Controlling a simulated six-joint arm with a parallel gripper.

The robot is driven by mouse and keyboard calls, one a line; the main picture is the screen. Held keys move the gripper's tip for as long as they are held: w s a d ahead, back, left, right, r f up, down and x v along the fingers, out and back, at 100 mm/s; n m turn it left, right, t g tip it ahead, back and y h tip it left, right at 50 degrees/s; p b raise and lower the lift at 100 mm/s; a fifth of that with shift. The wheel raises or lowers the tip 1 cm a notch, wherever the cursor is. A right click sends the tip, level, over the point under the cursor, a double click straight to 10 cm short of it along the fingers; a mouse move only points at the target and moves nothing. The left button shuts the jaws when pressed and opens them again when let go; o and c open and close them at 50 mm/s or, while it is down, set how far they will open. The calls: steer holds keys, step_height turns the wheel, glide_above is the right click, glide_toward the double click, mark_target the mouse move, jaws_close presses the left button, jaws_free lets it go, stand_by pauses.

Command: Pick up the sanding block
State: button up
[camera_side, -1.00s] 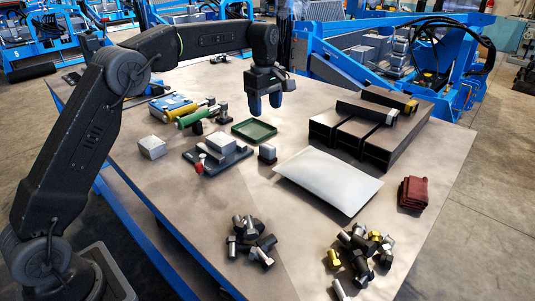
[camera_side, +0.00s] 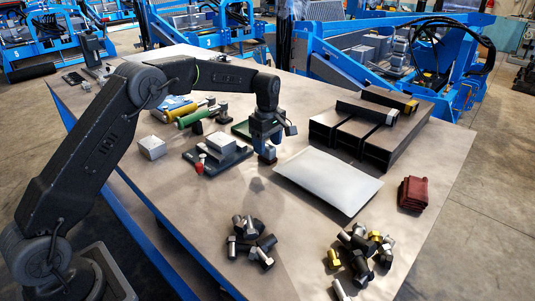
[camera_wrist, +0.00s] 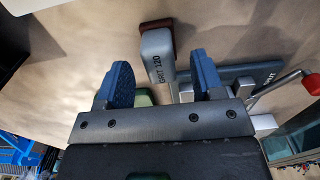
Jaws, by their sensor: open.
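The sanding block (camera_side: 268,156) is a small grey block with a red-brown base, standing upright on the table. In the wrist view the sanding block (camera_wrist: 158,62) shows its printed "GRIT 120" face. My gripper (camera_side: 264,145) is low over it in the side view and partly hides it. In the wrist view my gripper (camera_wrist: 160,65) is open, with one blue finger on each side of the block. A gap shows on both sides there. I cannot tell whether the fingertips reach down beside the block.
A dark fixture plate (camera_side: 205,165) with a grey block and red-knobbed lever is close on the left. A green tray (camera_side: 240,130) is behind my gripper. A white pillow-shaped bag (camera_side: 328,180) lies to the right. Bolt piles (camera_side: 252,240) lie in front, with clear table between.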

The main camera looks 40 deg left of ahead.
steer(key=shift+f, duration=1.3)
steer(key=shift+c, duration=0.4)
steer(key=c, duration=0.9)
steer(key=shift+r, duration=0.2)
steer(key=shift+c, duration=0.2)
step_height(320, 180, up, 4)
steer(key=s+a+r, duration=0.2)
steer(key=a, duration=0.1)
steer(key=s+a+r, duration=0.2)
steer(key=a, duration=0.1)
steer(key=s+a+r, duration=0.2)
steer(key=a, duration=0.1)
steer(key=shift+s+a+r, duration=0.2)
steer(key=shift+a+r, duration=0.15)
steer(key=shift+a, duration=0.05)
